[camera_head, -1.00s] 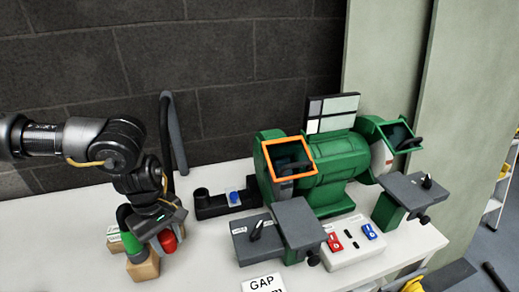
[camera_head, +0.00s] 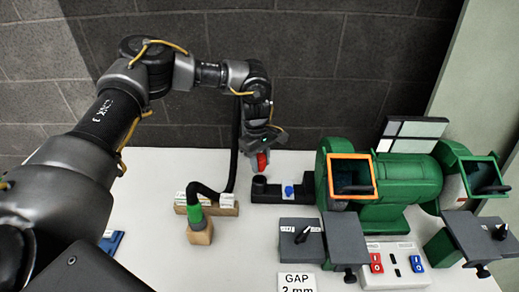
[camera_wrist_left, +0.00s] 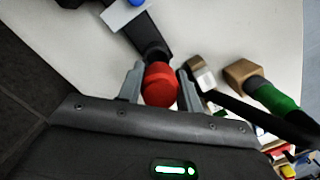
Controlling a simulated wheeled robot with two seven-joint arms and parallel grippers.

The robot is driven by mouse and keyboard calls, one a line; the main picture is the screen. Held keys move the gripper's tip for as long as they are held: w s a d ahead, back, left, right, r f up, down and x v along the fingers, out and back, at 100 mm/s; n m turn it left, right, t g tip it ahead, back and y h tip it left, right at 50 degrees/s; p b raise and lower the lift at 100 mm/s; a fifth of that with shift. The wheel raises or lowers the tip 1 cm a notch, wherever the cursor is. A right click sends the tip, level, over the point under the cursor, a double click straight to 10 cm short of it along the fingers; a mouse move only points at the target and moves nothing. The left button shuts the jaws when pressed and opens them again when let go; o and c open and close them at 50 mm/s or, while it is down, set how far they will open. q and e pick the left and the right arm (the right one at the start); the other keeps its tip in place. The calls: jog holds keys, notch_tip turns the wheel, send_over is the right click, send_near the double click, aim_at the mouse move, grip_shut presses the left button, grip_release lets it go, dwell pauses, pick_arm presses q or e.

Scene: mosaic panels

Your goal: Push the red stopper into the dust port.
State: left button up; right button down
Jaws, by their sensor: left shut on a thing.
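My left gripper (camera_head: 262,154) is shut on the red stopper (camera_head: 262,163), which points downward. In the left wrist view the red stopper (camera_wrist_left: 160,84) sits between the two grey fingers. The dust port looks to be the dark upright tube (camera_head: 259,184) at the left end of a black block with a blue knob (camera_head: 288,191). The stopper appears just above this tube, apart from it or nearly touching; the exact gap is hard to tell. In the left wrist view the tube (camera_wrist_left: 154,48) lies just beyond the stopper. My right gripper is not in view.
A green bench grinder (camera_head: 400,185) with an orange-framed guard stands right of the port. A switch box (camera_head: 395,265) and a GAP card (camera_head: 297,282) are in front.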

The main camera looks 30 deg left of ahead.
aim_at(260, 170)
pick_arm(q)
jog(key=shift+w+a+r, duration=0.1)
jog(key=shift+w+a, duration=0.15)
jog(key=shift+a, duration=0.05)
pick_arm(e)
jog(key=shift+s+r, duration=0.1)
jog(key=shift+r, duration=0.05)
pick_arm(q)
jog(key=shift+d, duration=0.1)
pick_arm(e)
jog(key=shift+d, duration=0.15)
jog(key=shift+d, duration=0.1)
